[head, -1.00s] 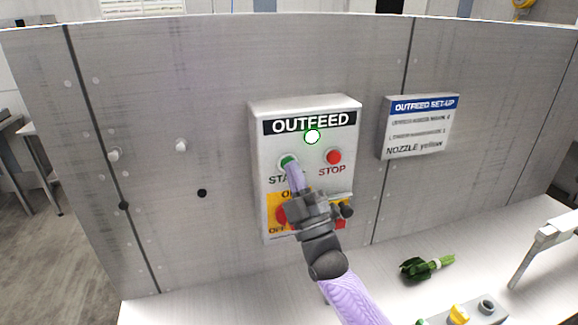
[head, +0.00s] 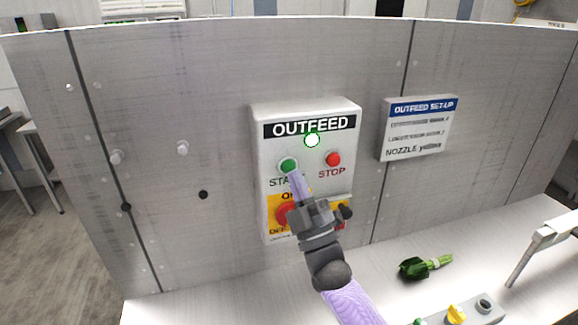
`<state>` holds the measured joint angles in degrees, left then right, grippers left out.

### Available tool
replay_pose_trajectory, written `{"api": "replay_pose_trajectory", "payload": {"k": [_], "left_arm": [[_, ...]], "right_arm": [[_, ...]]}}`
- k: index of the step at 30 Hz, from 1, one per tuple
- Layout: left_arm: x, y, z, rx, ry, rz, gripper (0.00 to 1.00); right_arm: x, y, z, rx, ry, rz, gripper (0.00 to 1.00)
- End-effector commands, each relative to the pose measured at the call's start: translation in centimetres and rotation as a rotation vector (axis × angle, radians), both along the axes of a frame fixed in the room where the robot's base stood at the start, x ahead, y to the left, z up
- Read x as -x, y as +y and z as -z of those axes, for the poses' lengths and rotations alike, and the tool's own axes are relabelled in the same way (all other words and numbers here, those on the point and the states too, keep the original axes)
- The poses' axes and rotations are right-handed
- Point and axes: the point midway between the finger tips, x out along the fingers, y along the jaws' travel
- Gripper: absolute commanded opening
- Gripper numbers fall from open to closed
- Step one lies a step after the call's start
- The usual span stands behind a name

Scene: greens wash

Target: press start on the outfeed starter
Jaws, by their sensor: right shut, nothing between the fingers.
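The outfeed starter (head: 350,185) is a light grey box on the metal panel, labelled OUTFEED. Its green START button (head: 288,165) is at left and its red STOP button (head: 333,159) at right. A round lamp (head: 312,140) above them shows white with a green rim. A red rotary switch (head: 285,213) on a yellow plate is partly hidden by my right gripper. My right gripper (head: 294,174) is shut and empty, its tips just below the green button; I cannot tell whether they touch it. My left gripper is out of view.
A set-up sign (head: 418,128) is fixed right of the starter. On the bench (head: 220,300) lie a green vegetable bunch (head: 425,266) and a grey control box (head: 485,306) with a yellow knob. A metal bracket (head: 545,240) stands at right. Pegs stick out of the panel at left.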

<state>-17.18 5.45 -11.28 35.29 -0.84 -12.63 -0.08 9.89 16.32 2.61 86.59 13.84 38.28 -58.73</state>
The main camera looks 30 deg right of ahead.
Motion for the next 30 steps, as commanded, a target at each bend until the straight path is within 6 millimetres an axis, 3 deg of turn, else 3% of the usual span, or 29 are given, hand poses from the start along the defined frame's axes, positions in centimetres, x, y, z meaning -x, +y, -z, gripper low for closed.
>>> {"api": "replay_pose_trajectory", "payload": {"k": [15,30], "left_arm": [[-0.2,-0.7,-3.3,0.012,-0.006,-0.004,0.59],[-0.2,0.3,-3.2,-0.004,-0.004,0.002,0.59]], "right_arm": [[4.5,1.1,-0.2,-0.001,0.0,0.0,0.0],[4.7,1.1,0.0,0.0,0.0,0.0,0.0]]}}
